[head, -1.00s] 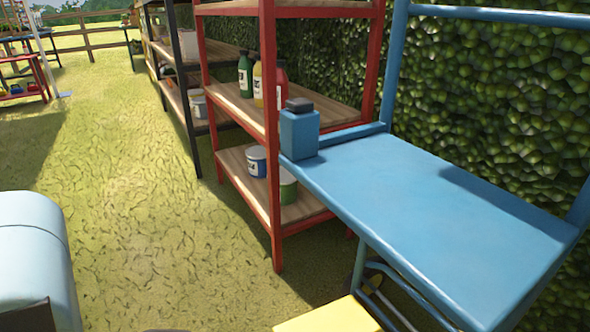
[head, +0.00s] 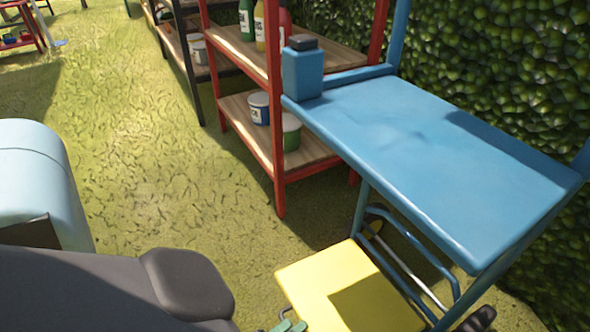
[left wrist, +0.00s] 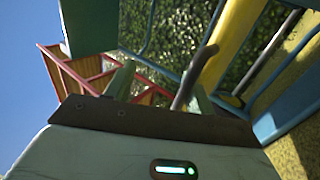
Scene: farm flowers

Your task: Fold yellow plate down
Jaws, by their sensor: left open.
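The yellow plate (head: 335,300) sticks out flat from the lower side of the blue cart (head: 440,155) in the head view, with its near end cut off by the frame. It shows as a yellow strip in the left wrist view (left wrist: 236,38). My left gripper (head: 284,326) barely shows at the bottom edge, next to the plate's left edge. In the left wrist view its green fingers (left wrist: 160,92) are apart. A dark rod (left wrist: 192,76) appears near the right finger; whether it lies between the fingers is unclear. My right gripper is not in view.
A blue bottle (head: 302,68) stands on the cart's top at its left corner. A red-framed shelf (head: 278,150) with bottles and cans stands behind the cart. A hedge (head: 490,70) lies to the right. Open grass (head: 150,170) is to the left.

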